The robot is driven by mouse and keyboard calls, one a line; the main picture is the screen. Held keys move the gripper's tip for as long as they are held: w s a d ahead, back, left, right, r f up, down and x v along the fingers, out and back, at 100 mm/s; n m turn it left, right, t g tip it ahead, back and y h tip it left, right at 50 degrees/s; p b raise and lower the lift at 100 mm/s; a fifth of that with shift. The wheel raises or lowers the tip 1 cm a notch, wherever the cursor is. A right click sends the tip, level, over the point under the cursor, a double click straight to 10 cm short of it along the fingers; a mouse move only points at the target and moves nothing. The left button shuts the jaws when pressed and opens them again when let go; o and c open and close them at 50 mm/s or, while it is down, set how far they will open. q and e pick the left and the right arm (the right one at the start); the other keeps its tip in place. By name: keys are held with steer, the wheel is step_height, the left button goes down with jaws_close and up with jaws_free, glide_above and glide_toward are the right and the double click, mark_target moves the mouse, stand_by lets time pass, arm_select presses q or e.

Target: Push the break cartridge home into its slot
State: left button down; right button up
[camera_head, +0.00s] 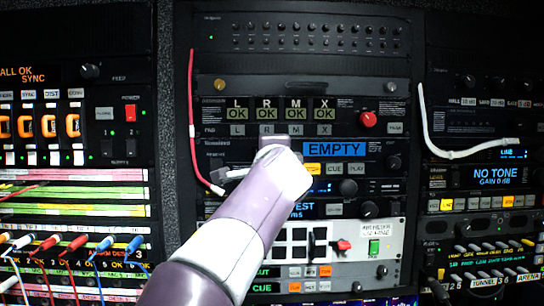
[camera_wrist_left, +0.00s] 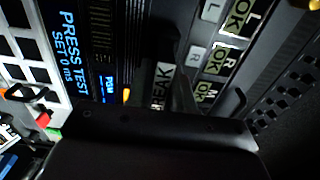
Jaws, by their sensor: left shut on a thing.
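My left gripper (camera_wrist_left: 178,98) is shut on the break cartridge (camera_wrist_left: 163,76), whose pale label with the letters "REAK" shows in the left wrist view beside the dark fingers. The rest of the cartridge is dark or hidden. In the head view my purple and white left arm (camera_head: 238,225) reaches up to the middle rack and covers the cartridge and the slot opening. A blue display (camera_head: 335,148) just right of the wrist reads EMPTY. I cannot tell how deep the cartridge sits in the slot. My right gripper is not in view.
A row of lit OK keys (camera_head: 292,114) lies just above the wrist. A red cable (camera_head: 191,120) hangs to its left and a white cable (camera_head: 425,125) to the right. A grey panel with a red switch (camera_head: 342,245) lies below right. Patch cables (camera_head: 75,243) fill the lower left.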

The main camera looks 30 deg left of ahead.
arm_select(q)
steer(key=shift+w+a, duration=0.15)
steer(key=shift+w, duration=0.05)
steer(key=c, duration=0.9)
jaws_free()
steer(key=b+v, duration=0.6)
steer(key=v, duration=0.6)
steer(key=shift+s, duration=0.3)
steer(key=shift+s, duration=0.1)
